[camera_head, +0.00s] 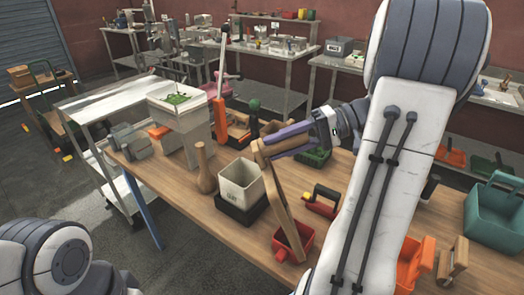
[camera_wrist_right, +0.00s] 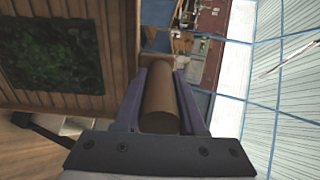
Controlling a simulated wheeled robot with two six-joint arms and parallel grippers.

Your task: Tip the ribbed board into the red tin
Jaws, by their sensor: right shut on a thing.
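The wooden ribbed board (camera_head: 286,212) is tilted steeply, nearly on edge, in the head view. Its lower end is over or beside the small red tin (camera_head: 304,234), which it partly hides; I cannot tell whether they touch. My right gripper (camera_head: 272,147), with purple fingers, is shut on the board's handle at its upper end. In the right wrist view the brown round handle (camera_wrist_right: 160,103) sits between the purple fingers, and the board (camera_wrist_right: 110,60) shows at the left with dark green stuff on its face. My left gripper is not in view.
A white square pot (camera_head: 238,186) on a black base stands left of the board, with a wooden bottle (camera_head: 205,168) beside it. A red-handled tool (camera_head: 323,199) lies to the right. A teal crate (camera_head: 495,213) is at the far right. Bare table (camera_head: 215,228) lies in front.

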